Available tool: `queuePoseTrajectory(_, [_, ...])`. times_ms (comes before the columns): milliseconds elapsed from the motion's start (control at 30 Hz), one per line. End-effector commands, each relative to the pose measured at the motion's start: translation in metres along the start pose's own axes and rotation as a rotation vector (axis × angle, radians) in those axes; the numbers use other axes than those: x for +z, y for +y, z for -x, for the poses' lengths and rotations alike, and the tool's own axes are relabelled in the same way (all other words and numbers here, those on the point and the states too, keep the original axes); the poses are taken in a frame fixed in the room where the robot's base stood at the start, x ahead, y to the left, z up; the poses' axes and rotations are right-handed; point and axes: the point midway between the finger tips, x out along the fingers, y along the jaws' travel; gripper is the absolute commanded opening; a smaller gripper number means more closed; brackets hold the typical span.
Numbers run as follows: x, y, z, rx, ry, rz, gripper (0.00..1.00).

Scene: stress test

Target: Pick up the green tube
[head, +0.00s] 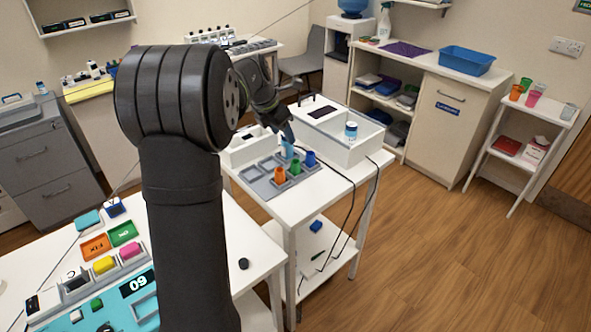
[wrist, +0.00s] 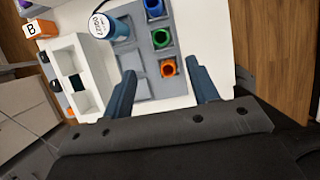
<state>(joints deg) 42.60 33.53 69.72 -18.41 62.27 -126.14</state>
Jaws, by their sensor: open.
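The green tube (wrist: 161,38) stands in a grey rack (wrist: 133,62) in the wrist view, open mouth up, between a blue tube (wrist: 153,9) and an orange tube (wrist: 168,68). In the head view the green tube (head: 295,167) stands in the same row on the white table. My gripper (wrist: 161,68) is open, its two dark blue fingers apart with nothing held between them. In the wrist view, the orange tube appears nearest the fingertips and the green tube lies beyond it. In the head view my gripper (head: 286,132) is behind the tubes, partly hidden by my arm.
A white divided box (wrist: 72,72) lies left of the rack. A large white box (head: 335,145) stands behind it in the head view. The rack's other column looks empty.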

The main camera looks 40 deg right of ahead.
Motion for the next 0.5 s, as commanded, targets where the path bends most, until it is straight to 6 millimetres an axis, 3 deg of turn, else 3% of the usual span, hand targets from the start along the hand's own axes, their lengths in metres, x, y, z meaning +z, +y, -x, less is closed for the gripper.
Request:
queuePoseTrajectory(300, [-0.001,-0.001,-0.070,-0.004,0.002,-0.001,0.54])
queuePoseTrajectory(500, [0.000,-0.001,-0.093,-0.003,-0.001,-0.001,0.54])
